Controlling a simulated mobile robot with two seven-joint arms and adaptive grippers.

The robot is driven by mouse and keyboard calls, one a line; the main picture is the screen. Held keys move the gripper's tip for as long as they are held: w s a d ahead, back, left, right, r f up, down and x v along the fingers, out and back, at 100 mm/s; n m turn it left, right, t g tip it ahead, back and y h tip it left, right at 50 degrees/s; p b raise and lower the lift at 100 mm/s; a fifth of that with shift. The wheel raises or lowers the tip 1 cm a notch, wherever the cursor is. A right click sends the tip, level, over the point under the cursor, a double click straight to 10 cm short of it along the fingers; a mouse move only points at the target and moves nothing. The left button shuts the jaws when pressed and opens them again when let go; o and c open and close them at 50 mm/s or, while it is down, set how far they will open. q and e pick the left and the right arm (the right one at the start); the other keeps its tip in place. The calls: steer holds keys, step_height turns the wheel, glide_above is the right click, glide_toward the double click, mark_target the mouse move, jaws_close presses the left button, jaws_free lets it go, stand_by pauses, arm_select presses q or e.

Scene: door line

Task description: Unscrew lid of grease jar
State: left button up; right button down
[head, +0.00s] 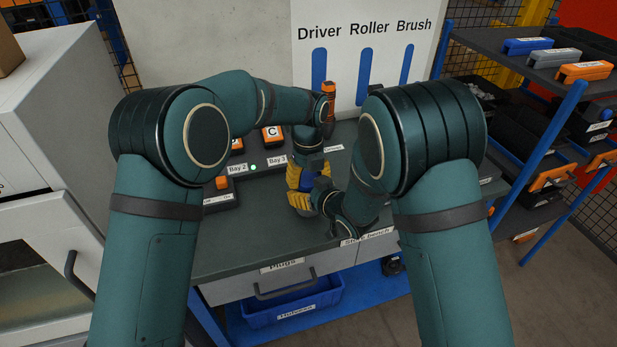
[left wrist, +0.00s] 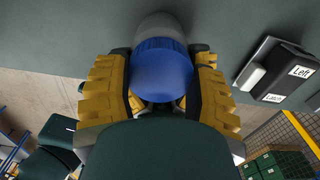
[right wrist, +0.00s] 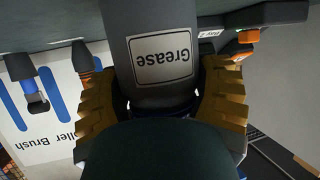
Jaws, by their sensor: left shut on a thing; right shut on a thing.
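The grease jar is a grey cylinder with a white "Grease" label (right wrist: 162,54), clearest in the right wrist view. Its blue lid (left wrist: 161,72) shows in the left wrist view, with the grey jar body (left wrist: 160,28) beyond it. My left gripper (head: 307,174) comes down from above, its yellow fingers shut on both sides of the lid. My right gripper (head: 318,199) comes in from the right, lower down, shut around the jar body. In the head view the grippers hide most of the jar. I cannot tell whether the lid has turned.
The dark bench top (head: 235,240) is clear at front left. Labelled bays with orange blocks (head: 272,133) lie behind the grippers. An orange-handled tool (head: 328,98) stands before the white tool panel (head: 388,60). A shelf rack with a blue post (head: 545,130) stands at the right.

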arm_select(q)
steer(key=n, duration=0.2)
steer(key=shift+n, duration=0.4)
steer(key=o, duration=1.2)
steer(key=shift+o, duration=0.2)
